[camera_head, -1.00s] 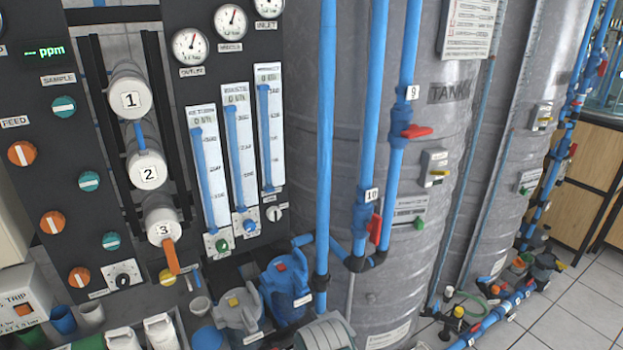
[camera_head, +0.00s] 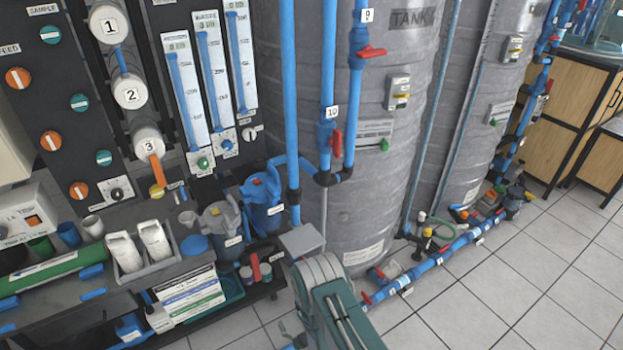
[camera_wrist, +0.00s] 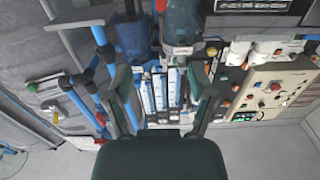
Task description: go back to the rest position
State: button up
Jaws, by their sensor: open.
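My gripper (camera_wrist: 160,78) shows in the wrist view with its two dark fingers spread wide apart and nothing between them. Behind the gap is the rack panel, seen upside down, with white flow meter strips (camera_wrist: 160,92). In the head view my green and grey arm is at the bottom centre, in front of the rack and the tank. I cannot make out the fingers there. The rack panel (camera_head: 60,125) stands at the left with numbered white cylinders (camera_head: 130,92), orange and teal knobs, and flow meters (camera_head: 203,75).
A large grey tank (camera_head: 390,130) stands right of the rack, with blue pipes (camera_head: 290,100) and red-handled valves in front. Low blue piping (camera_head: 440,258) runs along the floor. A shelf holds white bottles (camera_head: 155,240) and a green cylinder (camera_head: 45,270). The tiled floor (camera_head: 540,270) at right is clear.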

jog(key=w+d+r+m+g+h, duration=0.1)
jog(key=w+d+r+g+h, duration=0.15)
jog(key=w+r, duration=1.05)
jog(key=s+d+r+m+g+h, duration=0.1)
jog(key=s+d+r+h, duration=0.15)
jog(key=r, duration=0.55)
jog(key=s+d+r+m+g+h, duration=0.1)
jog(key=s+d+r, duration=0.1)
jog(key=d+r, duration=0.35)
jog(key=s+d+r+h, duration=0.1)
jog(key=s+d+r, duration=0.1)
jog(key=r, duration=0.8)
jog(key=s+d+r+m+g, duration=0.1)
jog(key=s+d+r, duration=0.2)
jog(key=s, duration=0.6)
jog(key=s+d+r+m+g+h, duration=0.1)
jog(key=s+d+r+g, duration=0.1)
jog(key=s, duration=0.7)
jog(key=s+d+r+m+g+h, duration=0.1)
jog(key=s+d+r, duration=0.3)
jog(key=s, duration=0.5)
jog(key=shift+s+r+g, duration=0.3)
jog(key=shift+r+g, duration=0.35)
jog(key=shift+c, duration=1)
jog(key=shift+a, duration=0.2)
